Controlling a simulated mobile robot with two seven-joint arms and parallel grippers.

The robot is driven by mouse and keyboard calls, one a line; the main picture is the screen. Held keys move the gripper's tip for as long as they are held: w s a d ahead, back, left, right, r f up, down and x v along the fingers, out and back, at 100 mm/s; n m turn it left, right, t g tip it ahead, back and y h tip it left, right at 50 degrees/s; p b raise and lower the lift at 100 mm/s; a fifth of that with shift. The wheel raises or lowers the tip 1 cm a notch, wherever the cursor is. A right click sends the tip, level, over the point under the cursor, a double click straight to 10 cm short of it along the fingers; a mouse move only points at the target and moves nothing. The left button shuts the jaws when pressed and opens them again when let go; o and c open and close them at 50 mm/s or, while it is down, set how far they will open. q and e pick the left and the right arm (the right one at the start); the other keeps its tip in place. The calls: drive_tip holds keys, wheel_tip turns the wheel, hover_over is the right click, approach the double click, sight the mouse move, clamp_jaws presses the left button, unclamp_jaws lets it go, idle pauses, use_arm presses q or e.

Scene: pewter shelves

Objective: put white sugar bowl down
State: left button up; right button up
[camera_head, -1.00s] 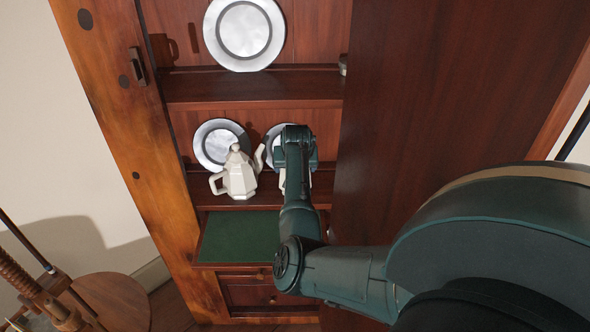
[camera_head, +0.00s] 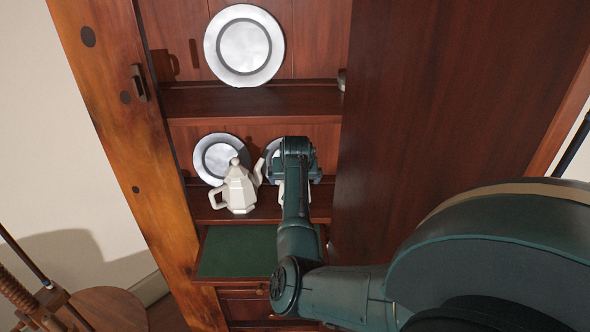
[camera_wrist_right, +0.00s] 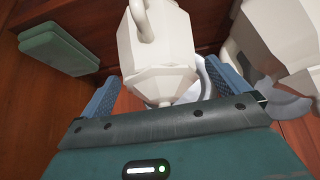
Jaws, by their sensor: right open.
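The white sugar bowl (camera_wrist_right: 158,50) stands between the spread fingers of my right gripper (camera_wrist_right: 163,75) in the right wrist view. Its lid and a curved handle show there. In the head view my right gripper (camera_head: 295,178) is at the lower shelf (camera_head: 265,214) and hides most of the bowl; only slivers of white show beside it. The jaws are open, with the bowl between them. I cannot tell whether a finger touches it. My left gripper is not in view.
A white teapot (camera_head: 240,190) stands close left of my right gripper, its spout toward it. Pewter plates (camera_head: 217,152) lean behind, and a larger plate (camera_head: 244,46) is above. The dark cabinet door (camera_head: 430,110) is at the right. A green board (camera_head: 238,252) sits below the shelf.

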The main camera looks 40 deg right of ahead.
drive_tip(key=p+v, duration=0.1)
drive_tip(key=v, duration=0.9)
